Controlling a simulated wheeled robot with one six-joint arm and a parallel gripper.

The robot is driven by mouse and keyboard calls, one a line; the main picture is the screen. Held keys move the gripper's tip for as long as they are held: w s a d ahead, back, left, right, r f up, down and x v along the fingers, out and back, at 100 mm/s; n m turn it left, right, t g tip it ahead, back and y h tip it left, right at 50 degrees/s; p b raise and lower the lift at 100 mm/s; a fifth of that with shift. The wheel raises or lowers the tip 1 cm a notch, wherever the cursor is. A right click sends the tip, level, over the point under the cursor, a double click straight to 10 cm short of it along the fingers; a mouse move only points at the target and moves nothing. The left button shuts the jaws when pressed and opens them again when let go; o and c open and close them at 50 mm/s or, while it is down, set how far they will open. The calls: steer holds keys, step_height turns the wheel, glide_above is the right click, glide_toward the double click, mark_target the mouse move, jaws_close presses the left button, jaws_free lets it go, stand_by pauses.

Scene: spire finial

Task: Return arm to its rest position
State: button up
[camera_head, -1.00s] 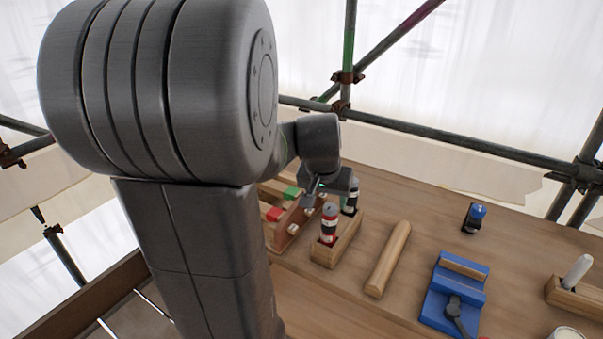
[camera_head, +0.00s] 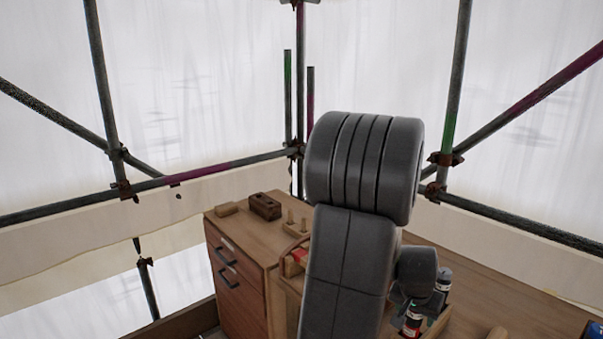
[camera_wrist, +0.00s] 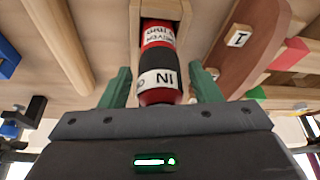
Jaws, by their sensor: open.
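My gripper (camera_wrist: 160,76) is open in the wrist view, with its two green fingers apart. A red and black bottle with white label bands (camera_wrist: 160,62) shows between the fingers, its far end in a wooden holder (camera_wrist: 184,12). I see a gap on each side, and cannot tell whether either finger touches it.
The wooden bench (camera_head: 500,290) extends right, with a wooden bar at its lower edge. A drawer cabinet (camera_head: 238,275) stands left, with a dark brown block (camera_head: 265,206) on top. Scaffold poles (camera_head: 455,90) and pale sheeting surround the area. A blue object (camera_wrist: 8,58) shows in the wrist view.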

steer(key=shift+r, duration=0.15)
steer(key=shift+r, duration=0.1)
